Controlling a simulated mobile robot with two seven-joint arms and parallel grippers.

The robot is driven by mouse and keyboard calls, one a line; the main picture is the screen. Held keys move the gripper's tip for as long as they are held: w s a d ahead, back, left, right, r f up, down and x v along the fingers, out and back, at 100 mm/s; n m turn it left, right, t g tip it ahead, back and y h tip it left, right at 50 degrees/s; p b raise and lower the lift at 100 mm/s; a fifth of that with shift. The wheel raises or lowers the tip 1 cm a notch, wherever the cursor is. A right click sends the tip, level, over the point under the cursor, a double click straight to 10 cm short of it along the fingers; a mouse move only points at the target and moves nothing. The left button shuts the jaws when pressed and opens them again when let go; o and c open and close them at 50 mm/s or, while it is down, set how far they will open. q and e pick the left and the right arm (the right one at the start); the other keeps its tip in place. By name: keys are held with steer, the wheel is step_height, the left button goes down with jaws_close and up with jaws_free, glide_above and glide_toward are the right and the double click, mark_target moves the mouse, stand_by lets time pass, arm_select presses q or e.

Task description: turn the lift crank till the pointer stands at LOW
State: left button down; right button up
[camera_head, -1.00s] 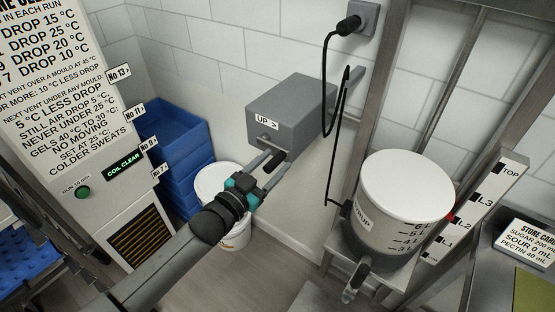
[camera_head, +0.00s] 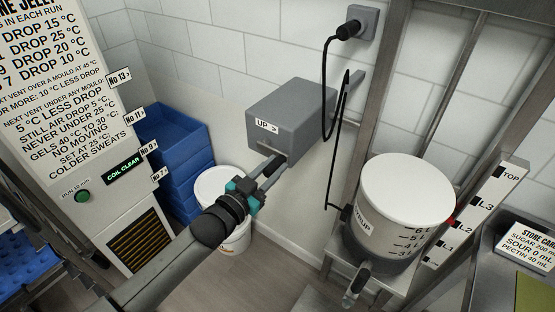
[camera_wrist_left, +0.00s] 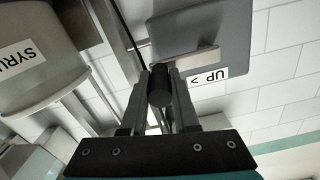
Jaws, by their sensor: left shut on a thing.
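The lift crank is on a grey box (camera_head: 290,112) on the wall, labelled "UP >". The crank's black handle (camera_head: 268,168) sits between the fingers of my left gripper (camera_head: 263,172), which is shut on it. In the left wrist view the dark round handle (camera_wrist_left: 160,86) is between the two fingers, with the pale crank arm (camera_wrist_left: 184,60) behind it. The red pointer (camera_head: 451,222) stands close to the L2 mark, beside the white syrup vessel (camera_head: 405,195). The scale (camera_head: 487,203) shows TOP, L3, L2 and L1; its lowest mark is unclear. My right gripper is out of view.
Blue crates (camera_head: 178,150) and a white bucket (camera_head: 238,238) stand below and left of the crank box. A black cable (camera_head: 326,90) hangs to its right. The syrup vessel's carriage and steel frame are on the right, by a counter with a store card (camera_head: 528,243).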

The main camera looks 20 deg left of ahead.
arm_select(q)
steer(key=shift+w+a+r+p, duration=0.1)
steer(key=shift+a+r+p, duration=0.1)
steer(key=shift+r+p, duration=0.75)
steer(key=shift+w+a+r+p, duration=0.1)
steer(key=shift+a+r+p, duration=0.1)
steer(key=shift+r+p, duration=0.7)
steer(key=shift+a, duration=0.1)
steer(key=shift+w+a+r+p, duration=0.15)
steer(key=shift+a+r+p, duration=0.3)
steer(key=shift+a, duration=0.15)
steer(key=shift+w+a+r+p, duration=0.15)
steer(key=shift+a+r+p, duration=0.2)
steer(key=shift+a, duration=0.25)
